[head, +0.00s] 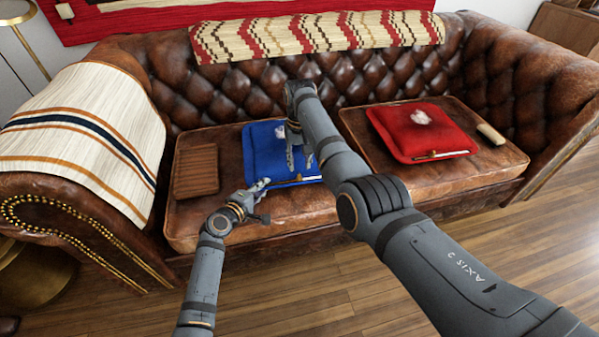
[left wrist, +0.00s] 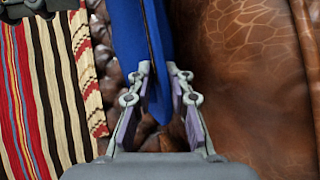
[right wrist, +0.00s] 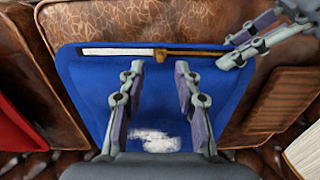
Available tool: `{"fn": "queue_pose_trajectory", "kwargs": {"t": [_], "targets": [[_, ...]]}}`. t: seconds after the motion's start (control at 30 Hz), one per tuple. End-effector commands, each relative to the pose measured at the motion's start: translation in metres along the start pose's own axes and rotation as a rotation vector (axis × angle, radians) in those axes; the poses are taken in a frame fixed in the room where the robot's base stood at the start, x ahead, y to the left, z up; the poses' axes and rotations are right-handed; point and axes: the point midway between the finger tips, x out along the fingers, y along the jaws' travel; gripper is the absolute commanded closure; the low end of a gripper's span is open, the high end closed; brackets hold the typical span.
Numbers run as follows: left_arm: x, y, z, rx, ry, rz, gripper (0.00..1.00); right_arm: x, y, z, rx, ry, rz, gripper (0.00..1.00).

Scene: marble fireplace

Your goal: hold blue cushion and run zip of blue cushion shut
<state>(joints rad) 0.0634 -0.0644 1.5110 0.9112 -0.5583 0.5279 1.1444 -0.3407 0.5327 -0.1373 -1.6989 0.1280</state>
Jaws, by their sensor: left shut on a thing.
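The blue cushion (head: 262,150) lies flat on the left sofa seat, with a white patch on top. My left gripper (head: 264,184) is shut on its front left corner; the left wrist view shows the blue cloth (left wrist: 128,40) between the fingers. In the right wrist view the zip runs along the cushion's edge: a pale strip (right wrist: 115,51) on one side, a brown-gold strip (right wrist: 200,54) on the other, with a small tab (right wrist: 160,54) where they meet. My right gripper (right wrist: 158,72) is open and empty above the cushion, its fingertips short of the tab. My right arm hides part of the cushion in the head view.
A red cushion (head: 420,128) with a similar zip lies on the right seat, beside a small tan block (head: 491,134). A ribbed brown pad (head: 196,170) lies left of the blue cushion. The tufted sofa back (head: 240,88) rises behind.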

Motion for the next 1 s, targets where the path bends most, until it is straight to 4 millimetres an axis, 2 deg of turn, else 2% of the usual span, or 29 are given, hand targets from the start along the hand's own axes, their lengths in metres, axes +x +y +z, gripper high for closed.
{"fn": "queue_pose_trajectory", "kwargs": {"t": [0.1,0.3,0.63,0.67,0.9,1.0], "targets": [[0.000,-0.004,0.001,0.002,-0.002,-0.007,1.00,0.025,0.000,0.001,0.000,-0.002,0.001,0.67],[0.000,-0.004,0.001,0.002,-0.002,-0.008,1.00,0.045,0.000,0.000,-0.001,0.000,0.001,0.67],[0.000,-0.004,0.001,0.002,-0.002,-0.008,1.00,0.050,0.000,0.000,0.000,0.002,-0.001,0.67],[0.000,-0.004,0.001,0.002,-0.002,-0.008,1.00,0.050,0.000,0.000,0.000,0.002,0.000,0.68],[0.000,-0.004,0.001,0.002,-0.002,-0.007,1.00,0.050,0.000,0.000,0.000,0.001,0.000,1.00],[0.000,-0.004,0.001,0.002,-0.002,-0.007,1.00,0.050,0.000,0.000,0.000,0.001,0.000,1.00]]}}
